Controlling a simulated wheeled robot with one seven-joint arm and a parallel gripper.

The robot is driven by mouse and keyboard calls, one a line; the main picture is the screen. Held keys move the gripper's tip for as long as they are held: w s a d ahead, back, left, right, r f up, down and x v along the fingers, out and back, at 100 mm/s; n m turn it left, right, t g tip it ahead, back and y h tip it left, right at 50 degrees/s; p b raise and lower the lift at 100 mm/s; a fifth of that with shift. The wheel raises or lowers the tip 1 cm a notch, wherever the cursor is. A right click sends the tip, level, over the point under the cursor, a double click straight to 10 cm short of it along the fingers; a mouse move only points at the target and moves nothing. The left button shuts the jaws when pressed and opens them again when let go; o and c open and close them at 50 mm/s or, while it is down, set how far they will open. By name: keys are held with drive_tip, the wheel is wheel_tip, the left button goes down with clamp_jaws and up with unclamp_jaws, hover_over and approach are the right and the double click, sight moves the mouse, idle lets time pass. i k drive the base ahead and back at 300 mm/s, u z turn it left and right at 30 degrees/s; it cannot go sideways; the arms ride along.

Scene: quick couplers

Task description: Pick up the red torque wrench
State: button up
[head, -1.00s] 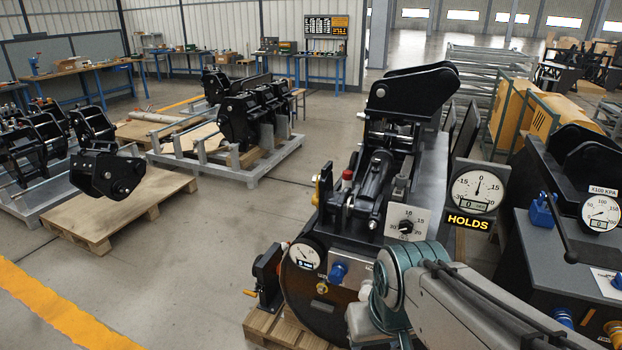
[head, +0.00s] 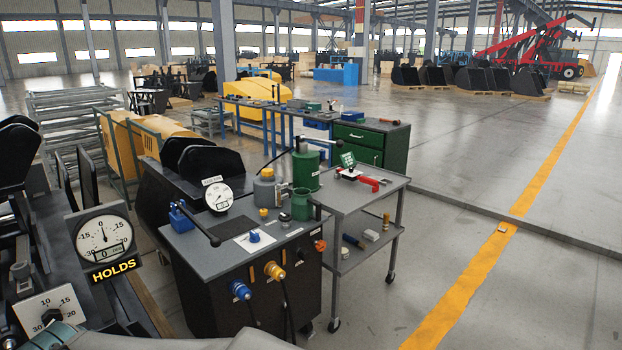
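A red tool (head: 370,182), which looks like the torque wrench, lies on the top shelf of a grey wheeled trolley (head: 338,205), right of the middle of the head view. A small green display or card (head: 348,160) stands just behind it. The tool is small in the picture, so its exact shape is hard to tell. My gripper is not in view. Only a piece of my arm shows at the bottom left edge, well apart from the trolley.
A dark test bench (head: 245,270) with a gauge (head: 218,196), a green cylinder (head: 306,170) and hoses stands left of the trolley. A black machine with a "HOLDS" dial (head: 104,239) is at the left. A green drawer cabinet (head: 372,142) stands behind. The floor right of the trolley is free.

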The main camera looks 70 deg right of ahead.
sight(345, 174)
drive_tip(key=z, duration=2.6)
